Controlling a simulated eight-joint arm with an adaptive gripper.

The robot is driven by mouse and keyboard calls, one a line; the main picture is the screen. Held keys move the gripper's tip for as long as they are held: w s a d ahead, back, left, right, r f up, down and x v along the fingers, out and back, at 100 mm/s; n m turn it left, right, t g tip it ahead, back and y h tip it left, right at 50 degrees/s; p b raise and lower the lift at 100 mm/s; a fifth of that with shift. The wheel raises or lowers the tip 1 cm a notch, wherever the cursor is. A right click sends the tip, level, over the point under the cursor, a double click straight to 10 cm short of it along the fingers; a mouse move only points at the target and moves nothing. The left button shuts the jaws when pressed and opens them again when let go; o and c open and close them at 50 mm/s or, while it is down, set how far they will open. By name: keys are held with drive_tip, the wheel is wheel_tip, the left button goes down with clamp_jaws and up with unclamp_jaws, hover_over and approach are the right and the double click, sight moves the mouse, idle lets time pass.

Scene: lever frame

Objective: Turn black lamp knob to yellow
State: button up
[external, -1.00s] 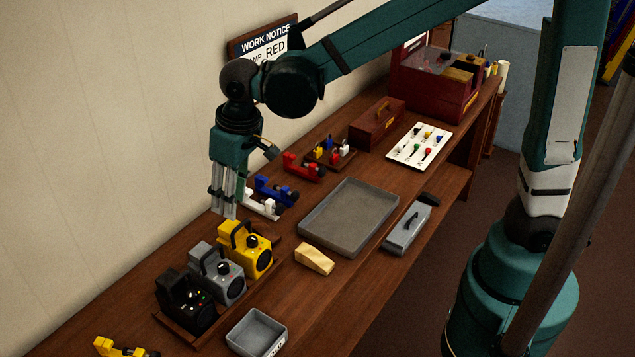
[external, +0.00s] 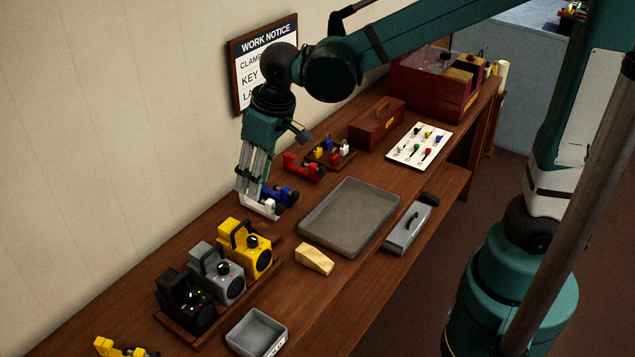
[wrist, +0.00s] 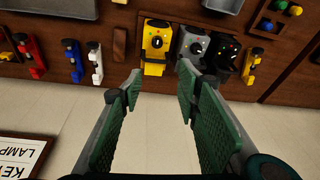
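The black lamp (external: 184,308) stands at the near end of a row of three on a wooden base, beside the grey lamp (external: 217,274) and the yellow lamp (external: 245,252). In the wrist view the black lamp (wrist: 228,55) is the rightmost, and its front shows a dark round knob (wrist: 229,49) with small coloured marks around it. The knob's exact pointing is too small to tell. My gripper (external: 252,196) is apart from the lamps, beyond the yellow one in the external view. In the wrist view my gripper (wrist: 159,90) is open with nothing between the fingers.
White (external: 262,208), blue and red clamps (external: 303,168) are near my gripper along the wall side. A wall notice (external: 262,60) hangs behind.

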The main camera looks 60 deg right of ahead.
drive_tip(key=shift+w+a, duration=0.1)
drive_tip(key=shift+a, duration=0.05)
drive_tip(key=n+g+h+p, duration=0.1)
drive_tip(key=g+p, duration=0.2)
drive_tip(key=p, duration=0.4)
hover_over(191, 293)
drive_tip(key=shift+f, duration=5.7)
drive_tip(key=shift+f, duration=0.15)
drive_tip(key=shift+f+p, duration=0.3)
drive_tip(key=shift+f, duration=3.45)
drive_tip(key=c, duration=0.9)
